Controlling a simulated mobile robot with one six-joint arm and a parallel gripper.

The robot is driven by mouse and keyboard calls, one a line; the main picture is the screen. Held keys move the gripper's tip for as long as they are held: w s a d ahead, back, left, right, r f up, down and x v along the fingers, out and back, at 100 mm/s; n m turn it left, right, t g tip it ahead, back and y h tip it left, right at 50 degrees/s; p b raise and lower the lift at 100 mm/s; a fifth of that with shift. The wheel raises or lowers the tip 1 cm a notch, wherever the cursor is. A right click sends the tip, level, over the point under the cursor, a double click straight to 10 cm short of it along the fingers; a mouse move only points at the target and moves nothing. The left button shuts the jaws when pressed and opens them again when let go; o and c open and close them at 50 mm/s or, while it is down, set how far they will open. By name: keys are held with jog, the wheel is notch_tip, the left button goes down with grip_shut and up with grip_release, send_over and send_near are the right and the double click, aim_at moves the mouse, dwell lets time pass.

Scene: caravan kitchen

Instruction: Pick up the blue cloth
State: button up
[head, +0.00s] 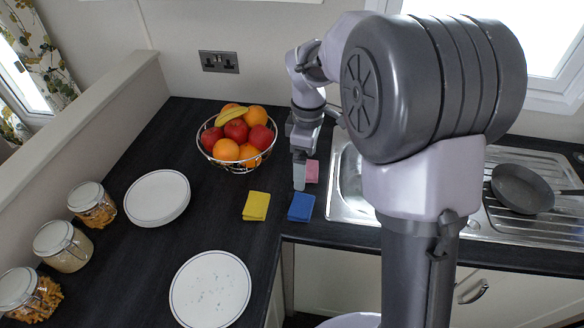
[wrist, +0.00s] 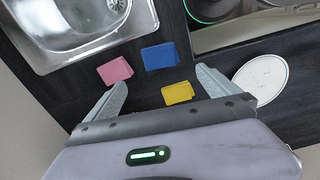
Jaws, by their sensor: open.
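The blue cloth (head: 301,207) lies folded flat on the dark worktop, near its front edge and left of the sink. In the wrist view the blue cloth (wrist: 161,56) lies beyond my fingertips, a little above the middle of the picture. My gripper (head: 300,172) is just behind the blue cloth in the head view, pointing down. In the wrist view my gripper (wrist: 160,78) has its two fingers wide apart with nothing held. The yellow cloth (head: 256,206) lies left of the blue one; the pink cloth (head: 312,172) lies behind it, partly hidden by my gripper.
The metal sink (head: 340,205) is right of the cloths, with a pan (head: 521,188) on its drainer. A fruit bowl (head: 237,165) stands behind the yellow cloth. Plates (head: 158,197) (head: 210,289) and several jars (head: 62,246) are at the left. Dark worktop is clear between them.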

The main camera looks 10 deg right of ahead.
jog(key=b, duration=0.5)
send_over(303, 205)
notch_tip(303, 205, down, 12)
jog(key=shift+w+d+f, duration=0.1)
jog(key=shift+w, duration=0.05)
notch_tip(303, 205, down, 5)
jog(key=b, duration=0.2)
jog(key=shift+b, duration=0.35)
jog(key=c, duration=1.1)
